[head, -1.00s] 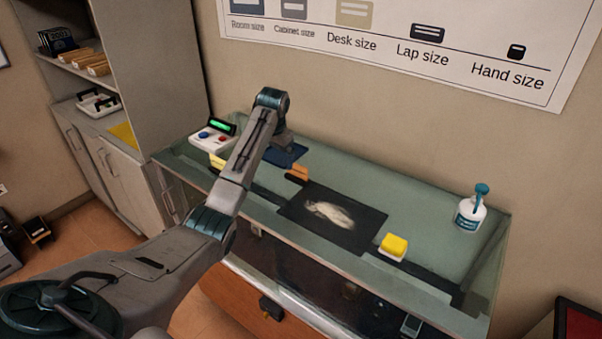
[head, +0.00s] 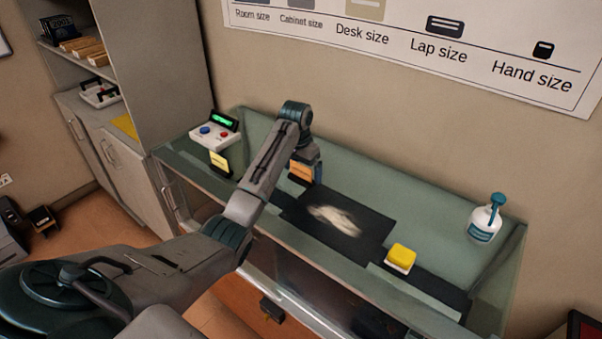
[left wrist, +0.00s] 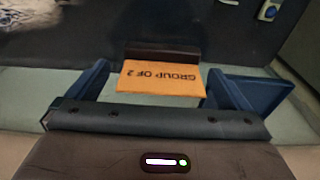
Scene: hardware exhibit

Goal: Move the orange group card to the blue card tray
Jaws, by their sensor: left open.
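The orange group card (head: 301,172) stands on the glass counter, partly behind my left arm in the head view. In the left wrist view the orange card (left wrist: 160,78) reads "GROUP OF 2" and rests against a dark holder (left wrist: 160,54). My left gripper (head: 304,176) is at the card. Its two blue fingers (left wrist: 163,90) are spread, one on each side of the card, with gaps showing between them and it. I cannot make out the blue card tray now; my left arm covers that part of the counter. My right gripper is not in view.
A dark mat (head: 312,207) with a pale fur piece (head: 335,219) lies right of the gripper. A yellow block (head: 401,256) and a pump bottle (head: 486,219) stand farther right. A button box (head: 214,134) and yellow card (head: 220,162) are at left.

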